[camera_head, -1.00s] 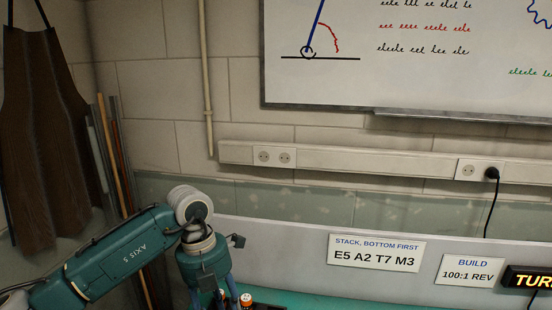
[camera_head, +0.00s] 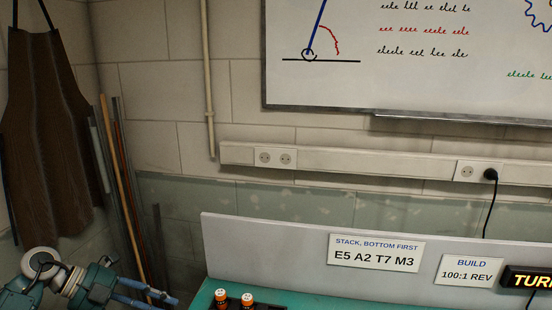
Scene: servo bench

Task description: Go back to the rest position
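My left gripper (camera_head: 160,300) is in the lower left corner of the head view, left of the bench. Its blue fingers point right and a little down, with a gap between them, and I see nothing held. The teal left arm is cut off by the frame's lower left edge. My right gripper is not in view.
Rods (camera_head: 121,190) and a brown apron (camera_head: 45,130) are at the left wall.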

